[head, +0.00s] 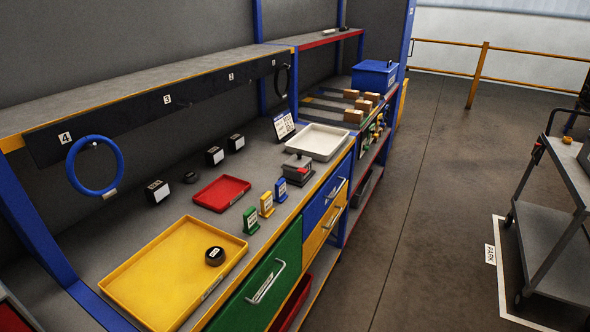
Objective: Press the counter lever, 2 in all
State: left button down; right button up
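A small grey device with a dark top part and a red piece on its side (298,169) stands on the workbench near its front edge, between the red tray and the white tray. It looks like the counter with its lever, but the lever's position and any count reading are too small to tell. Neither of my grippers is in the head view, and nothing is seen touching the device.
Around it are a white tray (340,154), a red tray (208,205), a yellow tray (122,296) holding a dark puck (214,256), and green, yellow and blue tags. A blue ring (73,180) hangs at left. A cart (550,235) stands right; the floor between is clear.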

grip_shut()
dwell(1.2)
